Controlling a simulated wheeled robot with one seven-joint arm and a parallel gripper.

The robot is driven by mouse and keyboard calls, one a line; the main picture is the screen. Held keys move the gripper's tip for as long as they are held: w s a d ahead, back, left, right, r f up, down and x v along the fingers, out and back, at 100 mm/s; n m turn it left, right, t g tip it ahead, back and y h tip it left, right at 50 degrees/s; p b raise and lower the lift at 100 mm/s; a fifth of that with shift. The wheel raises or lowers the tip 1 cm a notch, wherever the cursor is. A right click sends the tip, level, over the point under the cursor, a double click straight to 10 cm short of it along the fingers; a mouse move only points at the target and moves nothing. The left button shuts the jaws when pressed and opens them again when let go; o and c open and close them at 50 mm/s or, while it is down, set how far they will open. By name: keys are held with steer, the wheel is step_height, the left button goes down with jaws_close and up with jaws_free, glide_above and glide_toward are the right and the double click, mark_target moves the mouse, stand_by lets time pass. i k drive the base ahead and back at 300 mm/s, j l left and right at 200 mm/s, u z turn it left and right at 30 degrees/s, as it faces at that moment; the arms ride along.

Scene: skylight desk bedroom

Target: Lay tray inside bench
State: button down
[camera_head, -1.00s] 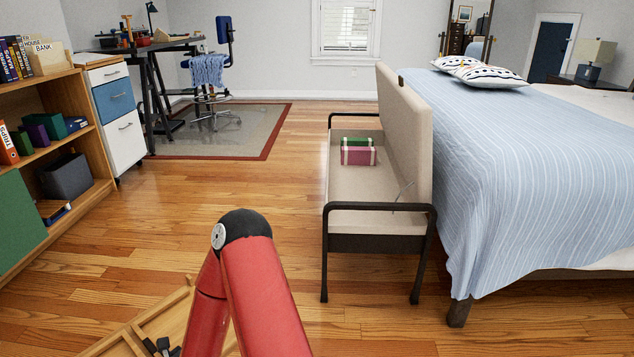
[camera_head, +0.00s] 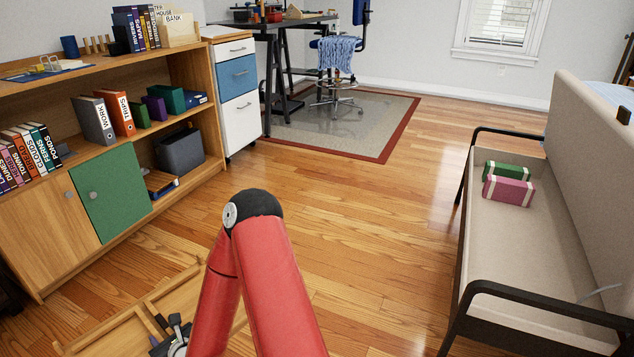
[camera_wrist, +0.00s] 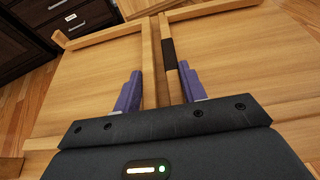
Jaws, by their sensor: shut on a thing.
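The tray (camera_head: 188,300) is light wood with low raised edges. It is at the lower left of the head view, partly hidden by my red arm and cut off below. In the wrist view the tray (camera_wrist: 95,75) fills most of the picture. My gripper (camera_wrist: 158,75) has purple fingers on either side of the tray's raised middle bars and is shut on them. The bench (camera_head: 505,240) is at the right, beige inside with black armrests, its lid raised along the right side. The bench is cut off by the picture's edge. The tray is apart from the bench, to its left.
A pink box (camera_head: 509,191) and a green box (camera_head: 507,171) lie inside the bench toward its far end. A bookcase (camera_head: 205,100) and white drawer unit (camera_head: 238,125) stand at the left. A rug (camera_head: 340,130) lies beyond.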

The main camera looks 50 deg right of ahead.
mark_target(512, 263)
steer(key=i+l+z, duration=0.25)
steer(key=i+z, duration=0.2)
steer(key=i, duration=0.5)
steer(key=i+z, duration=0.45)
steer(key=i, duration=0.45)
steer(key=i+z, duration=0.1)
steer(key=z, duration=0.35)
steer(key=i+z, duration=0.1)
steer(key=z, duration=0.3)
steer(key=j+z, duration=0.15)
steer(key=z, duration=0.3)
steer(key=i+j+z, duration=0.1)
steer(key=z, duration=0.3)
